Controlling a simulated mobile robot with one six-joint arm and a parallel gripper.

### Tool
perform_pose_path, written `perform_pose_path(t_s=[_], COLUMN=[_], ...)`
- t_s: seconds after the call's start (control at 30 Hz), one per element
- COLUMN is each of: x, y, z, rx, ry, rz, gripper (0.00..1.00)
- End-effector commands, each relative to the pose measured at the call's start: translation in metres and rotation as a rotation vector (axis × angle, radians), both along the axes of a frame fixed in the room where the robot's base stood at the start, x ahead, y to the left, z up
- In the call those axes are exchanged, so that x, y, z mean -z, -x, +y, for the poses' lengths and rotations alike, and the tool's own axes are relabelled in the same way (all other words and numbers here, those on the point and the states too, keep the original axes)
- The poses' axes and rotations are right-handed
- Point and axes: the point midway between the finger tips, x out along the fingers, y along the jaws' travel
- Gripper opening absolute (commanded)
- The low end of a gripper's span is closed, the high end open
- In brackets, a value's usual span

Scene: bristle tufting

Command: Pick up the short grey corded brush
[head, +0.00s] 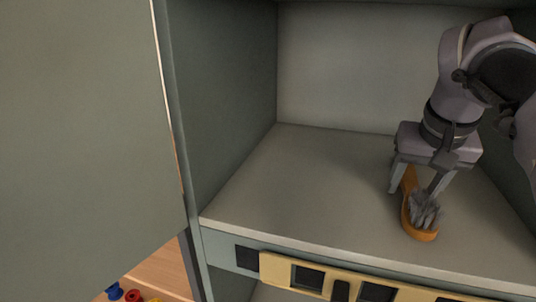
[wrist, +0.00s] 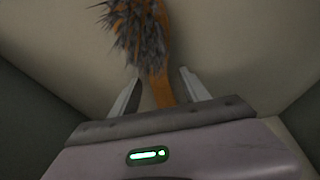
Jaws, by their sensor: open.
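A brush with an orange-brown body and short grey bristles (head: 424,211) lies on the shelf inside the cabinet, bristles up, its head toward the front edge. My gripper (head: 415,192) is open above the shelf, with its fingers on either side of the brush handle. In the wrist view the handle (wrist: 160,90) runs between my two open fingers (wrist: 158,82), and the bristled head lies beyond the fingertips at the top. I see no contact between the fingers and the handle. The handle's far end is hidden behind my gripper. No cord can be made out.
The shelf (head: 310,185) is bare to the left of the brush. Cabinet walls stand at the left (head: 225,100), back and right. A yellow strip with dark square openings (head: 275,268) runs below the front edge. Small blue and red items (head: 133,295) lie at lower left.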

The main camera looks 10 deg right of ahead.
Motion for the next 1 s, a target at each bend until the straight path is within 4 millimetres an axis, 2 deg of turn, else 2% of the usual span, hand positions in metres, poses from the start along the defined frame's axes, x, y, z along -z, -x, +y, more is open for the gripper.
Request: perform_pose_path(t_s=[0.03, 0.17, 0.43, 0.73, 1.0], x=[0.005, 0.003, 0.002, 0.001, -0.017], y=[-0.001, -0.001, -0.001, -0.001, -0.01], z=[-0.001, 0.0, 0.0, 0.0, 0.001], rx=[-0.001, -0.001, -0.001, -0.001, -0.004], ry=[-0.002, -0.003, -0.003, -0.003, -0.001], rz=[0.004, 0.005, 0.003, 0.003, 0.002], gripper=[0.54, 0.53, 0.0, 0.0, 0.0])
